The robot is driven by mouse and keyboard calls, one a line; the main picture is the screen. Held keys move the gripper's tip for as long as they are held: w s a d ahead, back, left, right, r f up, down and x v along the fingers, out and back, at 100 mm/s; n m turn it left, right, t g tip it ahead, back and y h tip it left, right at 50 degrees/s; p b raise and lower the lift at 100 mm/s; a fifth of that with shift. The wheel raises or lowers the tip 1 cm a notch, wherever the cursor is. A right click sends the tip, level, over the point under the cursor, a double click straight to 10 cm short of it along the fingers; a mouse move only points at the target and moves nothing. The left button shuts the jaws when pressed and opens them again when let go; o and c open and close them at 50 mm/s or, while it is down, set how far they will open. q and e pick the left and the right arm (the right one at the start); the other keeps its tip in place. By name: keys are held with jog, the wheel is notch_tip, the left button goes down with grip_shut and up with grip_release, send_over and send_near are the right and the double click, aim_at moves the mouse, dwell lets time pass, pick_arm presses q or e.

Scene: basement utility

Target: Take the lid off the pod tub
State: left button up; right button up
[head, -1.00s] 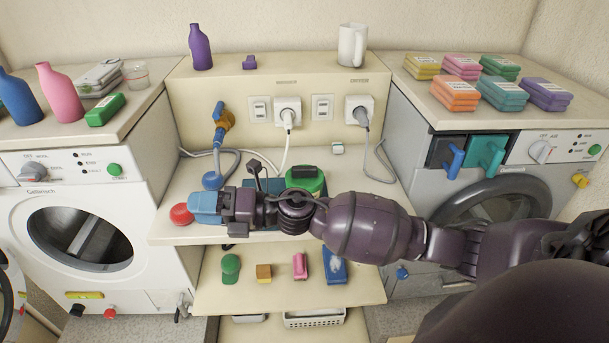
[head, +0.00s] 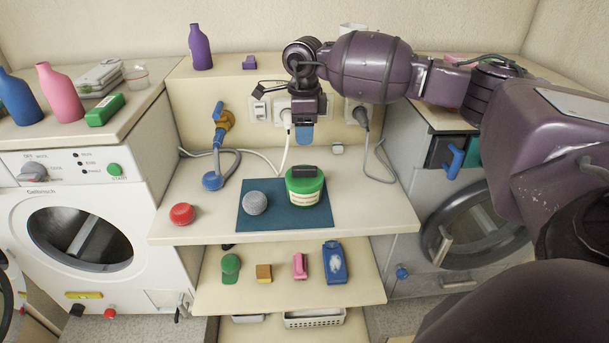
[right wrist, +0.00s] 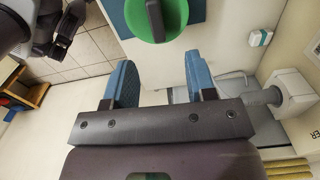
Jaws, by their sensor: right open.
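The pod tub (head: 307,197) is a green tub with a pale label, standing upright on a dark teal mat (head: 284,222) on the middle shelf. Its green lid (head: 297,180) with a dark bar handle (head: 304,171) is on it. My right gripper (head: 305,136) is open and empty, pointing down above and behind the tub. In the right wrist view, its blue fingers (right wrist: 160,80) are apart, and the green lid (right wrist: 170,24) with its dark handle (right wrist: 154,18) lies beyond them at the top, not touching.
A grey ball (head: 255,203) sits on the mat left of the tub. A red round thing (head: 182,214) and a blue hose end (head: 212,181) lie further left. Sockets with plugs and cables (head: 376,160) are behind.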

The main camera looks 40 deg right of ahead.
send_over(308, 167)
jog(key=w, duration=0.1)
jog(key=f, duration=0.5)
jog(key=shift+a+f, duration=0.1)
jog(key=shift+a, duration=0.1)
jog(key=f, duration=0.3)
jog(key=s+f, duration=0.1)
jog(key=shift+d+f, duration=0.25)
jog(key=shift+f, duration=0.55)
jog(key=shift+c, duration=0.5)
jog(key=shift+r, duration=0.1)
grip_shut()
